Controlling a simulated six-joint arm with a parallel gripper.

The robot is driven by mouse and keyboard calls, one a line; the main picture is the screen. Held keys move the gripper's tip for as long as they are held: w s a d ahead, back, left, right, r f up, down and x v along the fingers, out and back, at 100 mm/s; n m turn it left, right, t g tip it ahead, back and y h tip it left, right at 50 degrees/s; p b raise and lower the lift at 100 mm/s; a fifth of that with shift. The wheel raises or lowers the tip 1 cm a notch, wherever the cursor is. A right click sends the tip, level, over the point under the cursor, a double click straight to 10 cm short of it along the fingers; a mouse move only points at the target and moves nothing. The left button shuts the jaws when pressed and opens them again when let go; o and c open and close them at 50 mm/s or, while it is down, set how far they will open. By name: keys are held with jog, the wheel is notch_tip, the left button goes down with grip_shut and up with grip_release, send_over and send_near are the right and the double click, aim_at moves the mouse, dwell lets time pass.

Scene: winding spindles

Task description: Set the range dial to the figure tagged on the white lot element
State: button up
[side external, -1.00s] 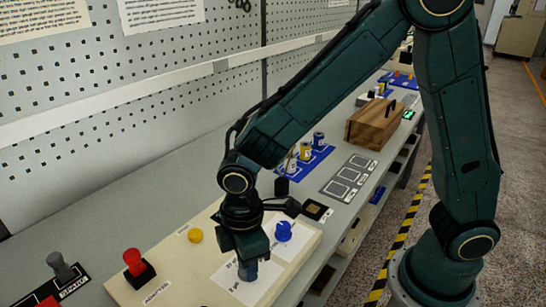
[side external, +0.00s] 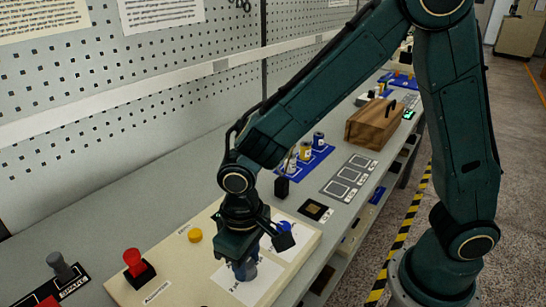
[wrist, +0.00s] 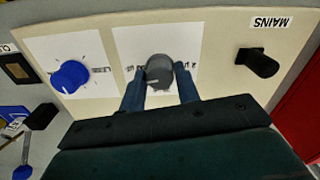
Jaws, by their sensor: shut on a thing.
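My gripper (wrist: 160,88) has its two blue fingers on either side of a grey dial (wrist: 159,68) and is shut on it. The dial sits on a white card with markings, partly hidden by the fingers; I cannot read where it points. A blue dial (wrist: 71,76) on a second white card stands to its left in the wrist view. In the side view my gripper (side external: 244,268) points down at the cream panel (side external: 180,270). Several spools (side external: 305,151) stand on a blue mat farther back; their tags are too small to read.
A black knob (wrist: 258,62) labelled MAINS is right of the grey dial. A grey-topped switch (side external: 60,266) stands at the left. A wooden box (side external: 374,122) is farther along the bench.

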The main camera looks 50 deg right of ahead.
aim_at(247, 263)
jog(key=shift+m, duration=0.9)
jog(key=o, duration=1)
jog(key=shift+r, duration=0.1)
notch_tip(247, 263, up, 14)
jog(key=shift+f, duration=0.15)
